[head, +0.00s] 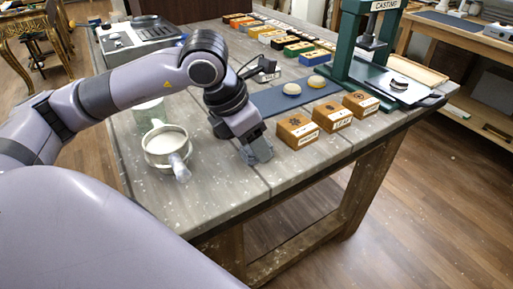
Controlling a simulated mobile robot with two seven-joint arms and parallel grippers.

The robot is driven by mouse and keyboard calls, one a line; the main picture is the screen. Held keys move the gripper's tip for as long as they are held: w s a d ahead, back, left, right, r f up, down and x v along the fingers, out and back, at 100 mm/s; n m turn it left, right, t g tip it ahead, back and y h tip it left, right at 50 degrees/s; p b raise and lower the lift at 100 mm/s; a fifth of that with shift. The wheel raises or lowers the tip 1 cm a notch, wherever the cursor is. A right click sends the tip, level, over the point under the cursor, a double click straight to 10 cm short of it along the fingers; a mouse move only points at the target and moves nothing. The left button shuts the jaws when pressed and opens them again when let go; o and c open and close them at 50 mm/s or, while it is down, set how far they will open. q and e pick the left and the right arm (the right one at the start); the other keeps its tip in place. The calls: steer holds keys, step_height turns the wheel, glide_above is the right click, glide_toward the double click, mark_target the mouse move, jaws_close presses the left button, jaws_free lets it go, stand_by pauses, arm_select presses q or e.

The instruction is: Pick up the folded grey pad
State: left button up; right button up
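My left gripper (257,152) points down at the workbench's near edge, just left of the wooden stamp blocks. A grey, blocky shape shows at its tip. I cannot tell whether this is only the fingers or also a folded grey pad between or under them. No separate folded grey pad can be made out elsewhere on the bench. Whether the fingers are open or shut is not clear from this angle. My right gripper is not in view.
Three wooden stamp blocks (297,131) stand close right of the gripper. A pale pot with a handle (166,145) stands left. Behind are a blue mat (268,101) with two round pieces and a green press (345,45). The bench (215,195) is clear in front.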

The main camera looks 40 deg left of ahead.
arm_select(q)
steer(key=c, duration=0.5)
steer(key=shift+r, duration=0.1)
steer(key=shift+r, duration=0.65)
step_height(320, 180, up, 19)
steer(key=p, duration=0.2)
steer(key=shift+f, duration=0.2)
steer(key=shift+o, duration=0.8)
steer(key=shift+c, duration=0.4)
